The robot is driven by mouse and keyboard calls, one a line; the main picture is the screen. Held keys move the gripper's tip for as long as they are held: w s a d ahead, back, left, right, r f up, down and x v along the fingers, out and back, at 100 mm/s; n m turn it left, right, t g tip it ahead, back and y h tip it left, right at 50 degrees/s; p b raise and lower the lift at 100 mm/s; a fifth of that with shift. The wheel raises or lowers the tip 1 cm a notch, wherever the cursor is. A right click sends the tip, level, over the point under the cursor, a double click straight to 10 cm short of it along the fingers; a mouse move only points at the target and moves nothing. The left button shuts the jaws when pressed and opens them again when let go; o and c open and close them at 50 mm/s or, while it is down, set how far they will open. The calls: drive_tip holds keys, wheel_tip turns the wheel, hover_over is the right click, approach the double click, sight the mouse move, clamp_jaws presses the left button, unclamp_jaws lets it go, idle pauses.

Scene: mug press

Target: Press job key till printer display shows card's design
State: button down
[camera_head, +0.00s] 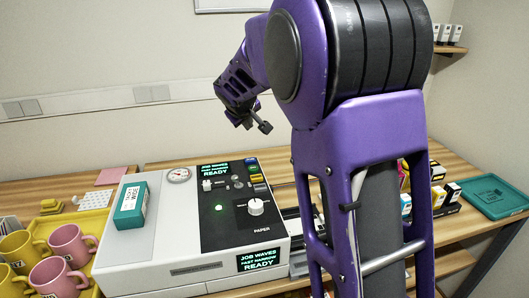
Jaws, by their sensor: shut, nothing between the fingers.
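The printer (150,262) is a white machine with a black control panel. Its upper display (214,170) reads "JOB WAVES FAST NARROW READY", and the front display (261,261) reads the same. Several coloured keys (256,178) form a column at the panel's right; their labels are too small to read, so I cannot tell which is the job key. A knob (256,207) marked PAPER and a lit green light (218,208) are on the panel. My gripper (256,125) is shut and empty, above and behind the panel, apart from it. I cannot make out a card showing a design.
A teal box (131,206) reading "TACKY WIDE" lies on the printer's left top. Pink and yellow mugs (72,242) stand on a yellow tray (97,222) at left. A green tray (492,196) lies at right. My arm hides the area right of the printer.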

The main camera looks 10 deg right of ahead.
drive_tip(key=shift+w+d, duration=0.3)
drive_tip(key=b, duration=0.5)
hover_over(250, 160)
drive_tip(key=f, duration=0.6)
drive_tip(key=shift+s+f, duration=0.35)
drive_tip(key=shift+s, duration=0.05)
drive_tip(key=shift+f, duration=1.05)
idle(0.5)
drive_tip(key=shift+f, duration=0.45)
